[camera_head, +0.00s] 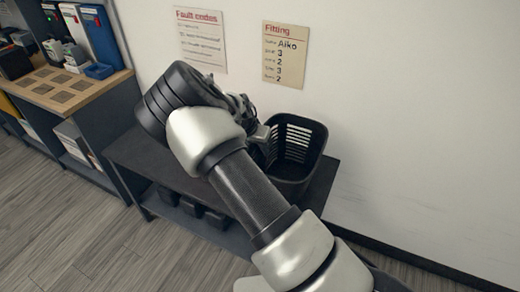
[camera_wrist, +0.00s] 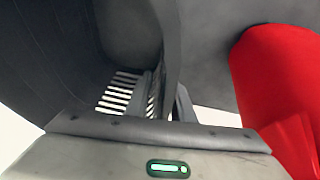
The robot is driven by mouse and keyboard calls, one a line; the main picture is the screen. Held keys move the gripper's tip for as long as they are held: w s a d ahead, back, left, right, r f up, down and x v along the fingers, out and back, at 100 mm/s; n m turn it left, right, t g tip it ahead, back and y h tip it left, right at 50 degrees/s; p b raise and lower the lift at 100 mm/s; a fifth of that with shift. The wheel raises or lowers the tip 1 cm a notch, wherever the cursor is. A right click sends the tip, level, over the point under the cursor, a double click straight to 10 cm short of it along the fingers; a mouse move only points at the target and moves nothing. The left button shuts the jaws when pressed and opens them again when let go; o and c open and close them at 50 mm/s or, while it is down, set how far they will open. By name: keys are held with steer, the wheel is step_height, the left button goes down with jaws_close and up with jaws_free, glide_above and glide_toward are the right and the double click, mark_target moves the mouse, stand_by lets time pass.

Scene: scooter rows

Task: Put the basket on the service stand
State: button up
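The black basket (camera_head: 296,150), with slotted walls, is at the right end of a low dark bench (camera_head: 322,190) against the wall. It looks upright; whether it rests on the bench or is just above it I cannot tell. My gripper (camera_head: 258,134) is at the basket's left rim, partly hidden behind my arm. In the wrist view my fingers (camera_wrist: 168,100) are close together with the basket's thin wall (camera_wrist: 170,45) between them. The basket's slotted inside shows to the left. No label tells me which surface is the service stand.
A red object (camera_wrist: 275,85), which I cannot identify, is close on the right in the wrist view. A wooden-topped bench (camera_head: 65,88) with binders (camera_head: 100,35) stands at the left. Dark items (camera_head: 190,207) lie on the low bench's lower shelf. Floor in front is clear.

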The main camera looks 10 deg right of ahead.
steer(key=shift+r, duration=0.1)
steer(key=p+v, duration=0.1)
steer(key=v, duration=1.1)
steer(key=shift+s+d+r+p, duration=0.1)
steer(key=shift+s+r+p, duration=0.1)
steer(key=shift+p, duration=0.2)
steer(key=s+d+r+n+y, duration=0.1)
steer(key=s+d+r+y, duration=0.15)
steer(key=s+r, duration=0.65)
steer(key=s+d+r+n+y, duration=0.2)
steer(key=s+r+y, duration=0.1)
steer(key=s+r, duration=0.7)
steer(key=s+d+r+n+t+h, duration=0.1)
steer(key=s+r, duration=0.1)
steer(key=s, duration=0.4)
steer(key=s+d+r+n+t+h, duration=0.1)
steer(key=s+r+n, duration=0.1)
steer(key=s, duration=0.5)
steer(key=shift+s+d+t, duration=0.25)
steer(key=shift+d+t, duration=0.05)
steer(key=shift+d, duration=0.1)
steer(key=shift+r, duration=0.1)
